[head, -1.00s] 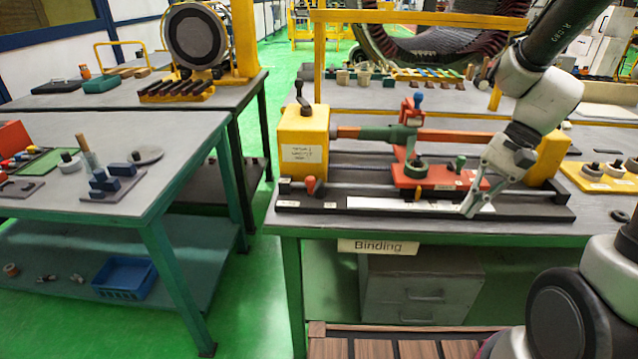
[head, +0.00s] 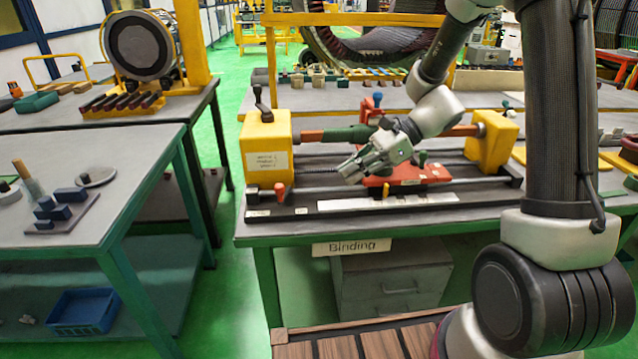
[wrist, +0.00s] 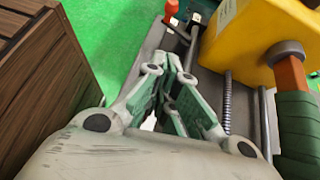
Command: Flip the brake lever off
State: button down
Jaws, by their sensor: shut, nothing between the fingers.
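A small red lever (head: 280,190) stands upright at the front left of the winding fixture, below the left yellow block (head: 266,160). It also shows at the top of the wrist view (wrist: 172,14). A black lever with a ball knob (head: 263,105) rises from the top of that block. No readable label tells which is the brake lever. My gripper (head: 349,171) is shut and empty above the rails, right of the red lever and apart from it. In the wrist view my gripper (wrist: 172,62) points toward the red lever.
A green-wrapped bar (head: 345,134) runs between the yellow blocks behind my gripper. A red carriage (head: 420,176) with a blue-knobbed post sits on the rails to its right. The front table edge carries a "Binding" sign (head: 351,247). The side table (head: 120,185) stands left.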

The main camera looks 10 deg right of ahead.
aim_at(285, 194)
jog(key=x, duration=1)
jog(key=shift+s+d, duration=0.1)
jog(key=shift+s+a+r, duration=0.1)
jog(key=shift+a+r, duration=0.25)
jog(key=shift+a, duration=0.2)
jog(key=shift+a+r, duration=0.3)
jog(key=shift+a, duration=0.2)
jog(key=shift+a+r, duration=0.25)
jog(key=shift+a, duration=0.4)
